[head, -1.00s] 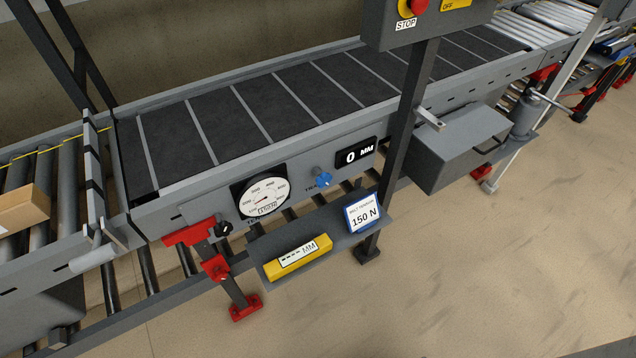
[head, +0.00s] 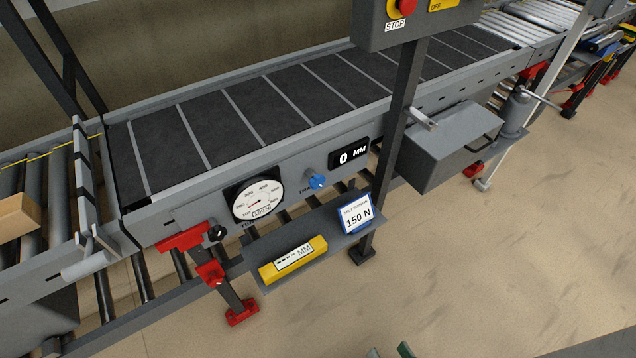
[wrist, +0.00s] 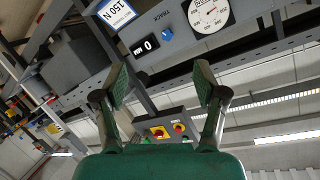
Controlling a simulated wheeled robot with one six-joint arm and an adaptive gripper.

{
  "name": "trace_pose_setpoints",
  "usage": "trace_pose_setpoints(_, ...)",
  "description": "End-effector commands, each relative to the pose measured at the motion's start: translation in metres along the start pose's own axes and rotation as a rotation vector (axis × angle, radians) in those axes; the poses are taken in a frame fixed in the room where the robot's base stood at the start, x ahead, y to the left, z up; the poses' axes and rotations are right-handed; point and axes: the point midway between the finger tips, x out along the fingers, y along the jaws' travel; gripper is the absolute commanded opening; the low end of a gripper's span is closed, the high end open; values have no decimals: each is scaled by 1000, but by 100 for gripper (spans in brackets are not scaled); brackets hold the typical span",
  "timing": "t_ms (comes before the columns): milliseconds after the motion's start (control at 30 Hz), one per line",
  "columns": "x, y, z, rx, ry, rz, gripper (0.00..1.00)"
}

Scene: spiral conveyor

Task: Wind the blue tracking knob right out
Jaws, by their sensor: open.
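The blue tracking knob (head: 317,181) sticks out of the conveyor's side plate, between the round dial gauge (head: 256,199) and the black display (head: 348,156) reading 0 MM. In the wrist view the knob (wrist: 167,34) shows upside down, near the display (wrist: 146,45) and the gauge (wrist: 208,14). My gripper (wrist: 160,78) is open and empty, with green pads on its two fingers. It is apart from the knob, which lies beyond the fingertips. Only green tips of my gripper (head: 390,351) show at the bottom edge of the head view.
Below the knob, a shelf (head: 330,243) holds a yellow gauge tool (head: 293,259) and a 150 N card (head: 356,213). A dark post (head: 391,150) carries the stop box (head: 420,20). A grey box (head: 450,148) juts out at right. The floor (head: 480,270) in front is clear.

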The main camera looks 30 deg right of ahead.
Motion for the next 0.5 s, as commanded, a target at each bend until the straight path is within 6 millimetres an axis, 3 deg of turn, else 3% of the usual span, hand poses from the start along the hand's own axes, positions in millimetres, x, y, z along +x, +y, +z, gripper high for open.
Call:
trace_pose_setpoints(233,83,19,21,578,11,22,71)
trace_pose_setpoints(500,179,25,16,1194,-3,-30,71)
